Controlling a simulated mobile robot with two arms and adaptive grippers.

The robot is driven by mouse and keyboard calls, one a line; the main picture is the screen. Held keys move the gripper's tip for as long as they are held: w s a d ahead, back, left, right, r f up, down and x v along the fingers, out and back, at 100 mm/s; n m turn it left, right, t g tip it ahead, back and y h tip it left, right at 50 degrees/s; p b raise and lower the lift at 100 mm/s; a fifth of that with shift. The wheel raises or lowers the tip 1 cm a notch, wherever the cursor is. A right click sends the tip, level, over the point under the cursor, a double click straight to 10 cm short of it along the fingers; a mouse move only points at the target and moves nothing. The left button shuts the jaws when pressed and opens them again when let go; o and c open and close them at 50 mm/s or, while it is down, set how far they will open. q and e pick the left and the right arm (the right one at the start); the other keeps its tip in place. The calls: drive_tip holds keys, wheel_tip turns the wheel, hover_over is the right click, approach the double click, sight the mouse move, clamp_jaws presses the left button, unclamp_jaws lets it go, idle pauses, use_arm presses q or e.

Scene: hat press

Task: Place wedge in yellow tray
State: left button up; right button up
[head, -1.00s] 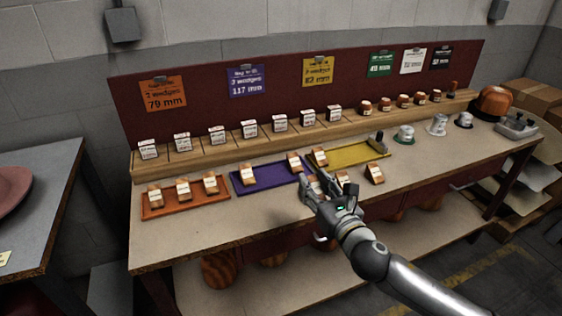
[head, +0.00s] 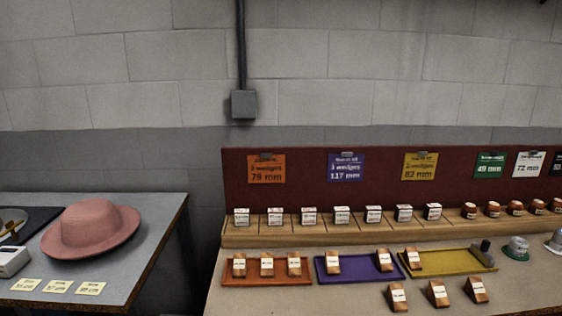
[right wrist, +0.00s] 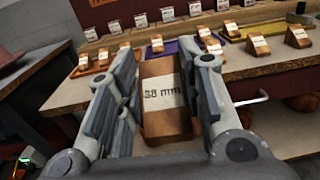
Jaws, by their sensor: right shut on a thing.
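My right gripper (right wrist: 165,68) is shut on a wooden wedge (right wrist: 166,112) with a white label reading 38 mm, held in front of the bench. It is out of the head view. The yellow tray (head: 455,261) lies on the bench, right of the purple tray; it also shows in the right wrist view (right wrist: 256,27). One wedge (head: 413,259) sits at its left end and a dark grey piece (head: 486,251) at its right end. Loose wedges (head: 397,297) (head: 437,294) (head: 476,290) stand on the bench before it. My left gripper is in neither view.
The purple tray (head: 358,271) holds two wedges and the orange tray (head: 248,281) holds three. Labelled blocks line a wooden shelf (head: 255,235) behind the trays. The yellow tray's middle is clear. A side table (head: 150,235) with a pink hat (head: 90,227) stands left.

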drive_tip(key=w+a+r+n+g+y, duration=0.2)
drive_tip(key=a+n+g+y, duration=0.3)
drive_tip(key=a+y, duration=0.3)
drive_tip(key=w+a+r+n+g+y, duration=0.2)
drive_tip(key=a+n+g+y, duration=0.2)
drive_tip(key=a+n+y, duration=0.3)
drive_tip(key=shift+w+a+n+g+y, duration=0.3)
drive_tip(key=shift+a+g+y, duration=0.15)
drive_tip(key=shift+a, duration=0.65)
wheel_tip(320, 180, up, 10)
drive_tip(key=w+a+m+t+h, duration=0.2)
drive_tip(key=m+t+h, duration=0.8)
drive_tip(key=h, duration=0.6)
drive_tip(key=shift+m, duration=1.2)
drive_tip(key=shift+f+y, duration=0.1)
drive_tip(key=shift+y, duration=0.15)
